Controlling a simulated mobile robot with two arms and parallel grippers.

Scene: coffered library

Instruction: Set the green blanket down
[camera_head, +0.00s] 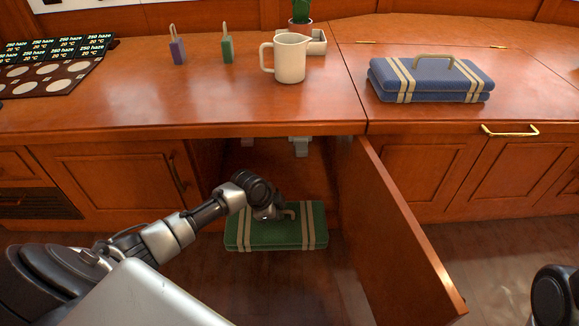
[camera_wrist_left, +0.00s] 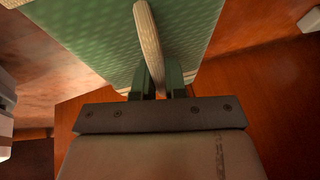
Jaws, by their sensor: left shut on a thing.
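The green blanket (camera_head: 276,232) is a folded bundle with cream straps and a cream handle. It is low in front of the open cabinet under the counter. My left gripper (camera_head: 283,214) is above it, shut on the handle. In the left wrist view the green blanket (camera_wrist_left: 110,35) fills the upper part, and its handle runs between the fingers of the left gripper (camera_wrist_left: 155,85). I cannot tell whether the underside of the blanket touches anything. My right gripper does not show.
The open cabinet door (camera_head: 400,230) stands out just right of the blanket. On the counter (camera_head: 140,100) are a blue blanket (camera_head: 430,82), a cream pitcher (camera_head: 290,60), a purple padlock-like item (camera_head: 177,50) and a green one (camera_head: 227,48). Bare floor shows in front of the right cabinets.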

